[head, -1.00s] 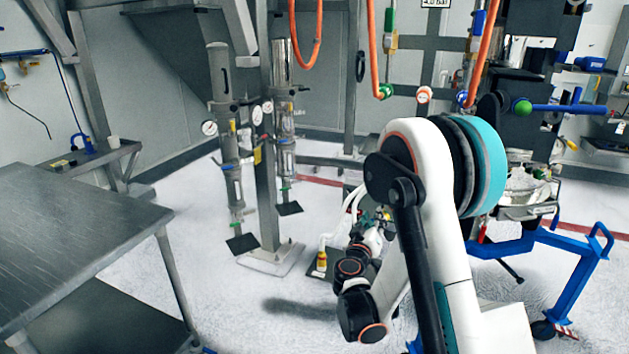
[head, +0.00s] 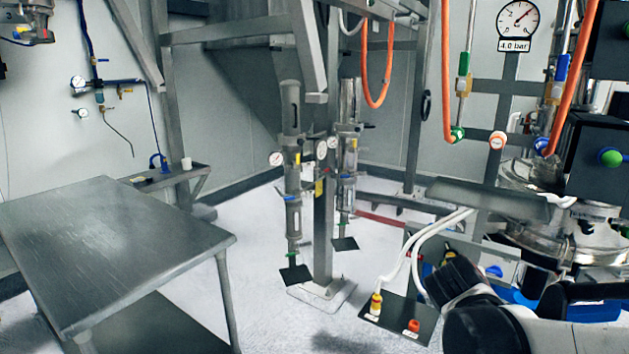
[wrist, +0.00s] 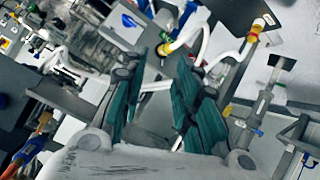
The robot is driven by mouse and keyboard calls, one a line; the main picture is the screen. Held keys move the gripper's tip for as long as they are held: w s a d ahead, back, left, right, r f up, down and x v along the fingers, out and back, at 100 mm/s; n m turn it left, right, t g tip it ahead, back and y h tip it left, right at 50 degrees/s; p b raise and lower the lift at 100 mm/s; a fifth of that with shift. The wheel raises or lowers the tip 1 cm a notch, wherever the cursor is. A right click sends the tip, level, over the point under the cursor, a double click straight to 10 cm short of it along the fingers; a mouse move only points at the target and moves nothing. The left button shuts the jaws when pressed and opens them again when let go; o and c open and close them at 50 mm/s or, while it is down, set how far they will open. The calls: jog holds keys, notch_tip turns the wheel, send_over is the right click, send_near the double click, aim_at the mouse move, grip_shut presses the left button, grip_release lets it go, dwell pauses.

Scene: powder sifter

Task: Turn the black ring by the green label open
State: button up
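I cannot make out a black ring beside a green label for sure in either view. In the head view, a vertical pipe carries a green sleeve (head: 464,64), and a round green fitting (head: 457,134) sits at its lower end, by the orange hose. Any ring there is too small to tell. My gripper (wrist: 155,78) shows in the wrist view with its two teal fingers apart and nothing visibly held between them. In the head view my dark and white arm fills the lower right corner, and the gripper cannot be made out there.
A steel table (head: 110,245) stands at the left. A black plate (head: 395,312) with yellow and red fittings and white hoses lies near my arm. Steel pipe columns (head: 292,200) stand mid-floor. Round steel equipment (head: 530,225) crowds the right. Open floor lies between table and plate.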

jog(key=s+a+g+y, duration=0.1)
jog(key=s+a+y, duration=0.1)
jog(key=s, duration=0.4)
jog(key=s+a+f+n+y, duration=0.1)
jog(key=s+a+y, duration=0.1)
jog(key=s+a, duration=0.3)
jog(key=s+a+f+g+y, duration=0.1)
jog(key=s+a, duration=0.3)
jog(key=s, duration=0.4)
jog(key=shift+s+n+g+y, duration=0.3)
jog(key=shift+s+n+y, duration=0.1)
jog(key=shift+y, duration=0.2)
